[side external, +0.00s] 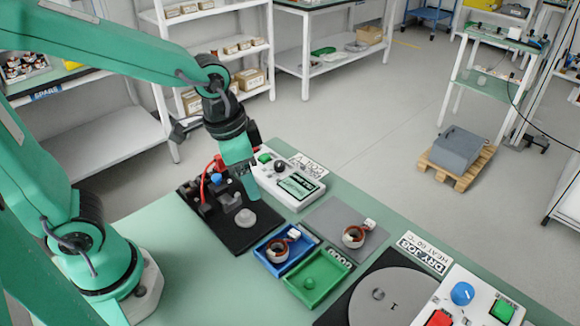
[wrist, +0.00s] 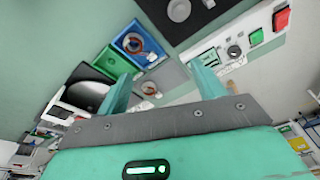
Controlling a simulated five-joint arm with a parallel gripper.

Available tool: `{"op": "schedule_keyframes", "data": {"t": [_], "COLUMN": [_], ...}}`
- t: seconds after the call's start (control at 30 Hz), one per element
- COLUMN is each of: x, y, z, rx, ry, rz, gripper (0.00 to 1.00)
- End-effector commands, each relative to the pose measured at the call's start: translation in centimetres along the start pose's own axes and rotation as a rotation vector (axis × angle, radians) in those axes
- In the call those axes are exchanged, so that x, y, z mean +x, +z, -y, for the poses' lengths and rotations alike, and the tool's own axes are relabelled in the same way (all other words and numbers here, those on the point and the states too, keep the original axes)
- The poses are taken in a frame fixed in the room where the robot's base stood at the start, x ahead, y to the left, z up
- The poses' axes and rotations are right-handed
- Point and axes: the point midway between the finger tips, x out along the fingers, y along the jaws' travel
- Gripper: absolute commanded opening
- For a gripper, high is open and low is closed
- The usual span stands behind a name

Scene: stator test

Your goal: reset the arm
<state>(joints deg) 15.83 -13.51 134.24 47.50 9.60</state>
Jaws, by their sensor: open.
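My gripper (side external: 251,196) is above the bench between the black test fixture (side external: 236,232) and the white test meter (side external: 297,186). In the wrist view my gripper (wrist: 162,80) shows two green fingers spread apart with nothing between them. One wound stator (side external: 277,250) lies in the blue tray (side external: 262,263), also seen in the wrist view (wrist: 118,42). A second stator (side external: 354,237) rests on the grey pad (side external: 322,214). The green tray (side external: 328,291) holds no stator, only a green knob-like shape.
A dry-job heater with a round grey plate (side external: 388,300) stands at the front right, beside a white control box (side external: 447,300) with blue, green and red controls. Red cables (side external: 207,180) rise from the fixture. The green bench left of the trays is clear.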

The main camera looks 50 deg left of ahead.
Motion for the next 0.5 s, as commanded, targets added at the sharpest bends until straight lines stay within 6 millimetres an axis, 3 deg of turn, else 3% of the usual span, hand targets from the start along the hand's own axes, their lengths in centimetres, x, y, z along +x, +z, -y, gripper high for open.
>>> {"op": "schedule_keyframes", "data": {"t": [0.5], "x": [-6.7], "y": [5.3], "z": [4.2], "rx": [-0.320], "ry": [-0.087], "rz": [-0.208], "gripper": [0.68]}}
